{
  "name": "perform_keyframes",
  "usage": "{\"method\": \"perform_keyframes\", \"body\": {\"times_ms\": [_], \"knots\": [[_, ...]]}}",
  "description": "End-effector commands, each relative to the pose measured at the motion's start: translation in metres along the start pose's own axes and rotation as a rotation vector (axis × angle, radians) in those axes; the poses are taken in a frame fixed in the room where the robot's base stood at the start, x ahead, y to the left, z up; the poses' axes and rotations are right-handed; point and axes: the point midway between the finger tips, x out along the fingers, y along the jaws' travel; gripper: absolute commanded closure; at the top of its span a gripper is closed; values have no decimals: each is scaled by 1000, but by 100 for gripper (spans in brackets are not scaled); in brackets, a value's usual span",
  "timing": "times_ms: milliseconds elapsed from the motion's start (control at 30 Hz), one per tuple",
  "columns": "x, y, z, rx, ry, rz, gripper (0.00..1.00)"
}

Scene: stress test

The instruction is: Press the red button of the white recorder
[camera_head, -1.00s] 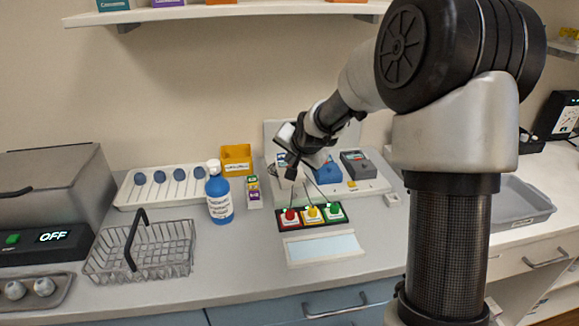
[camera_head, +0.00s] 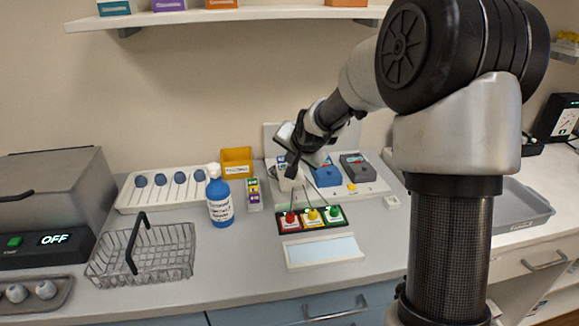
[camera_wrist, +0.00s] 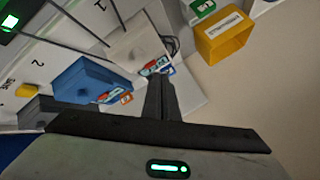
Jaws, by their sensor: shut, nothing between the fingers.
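The white recorder (camera_head: 288,183) stands at the left of a white panel on the counter, partly hidden behind my gripper. It also shows in the wrist view (camera_wrist: 133,42), with a small coloured label at its edge; I cannot make out a red button on its body. A dark strip in front holds a red button (camera_head: 290,219), a yellow button (camera_head: 312,214) and a green button (camera_head: 334,213), with thin dark lines running back from it. My gripper (camera_head: 292,168) is shut and empty, pointing down at the recorder; whether it touches cannot be told.
A blue recorder (camera_head: 327,175) and a dark grey one (camera_head: 357,168) stand to the right. A yellow bin (camera_head: 237,161), a blue bottle (camera_head: 220,198) and a wire basket (camera_head: 150,252) are to the left. A pale blue-topped plate (camera_head: 322,250) lies in front.

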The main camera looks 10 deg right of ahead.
Motion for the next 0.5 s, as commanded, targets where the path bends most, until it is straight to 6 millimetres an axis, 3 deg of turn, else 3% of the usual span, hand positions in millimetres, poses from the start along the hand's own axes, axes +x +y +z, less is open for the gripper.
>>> {"method": "perform_keyframes", "body": {"times_ms": [500], "knots": [[-10, -7, -8, -1, 2, -1, 100]]}}
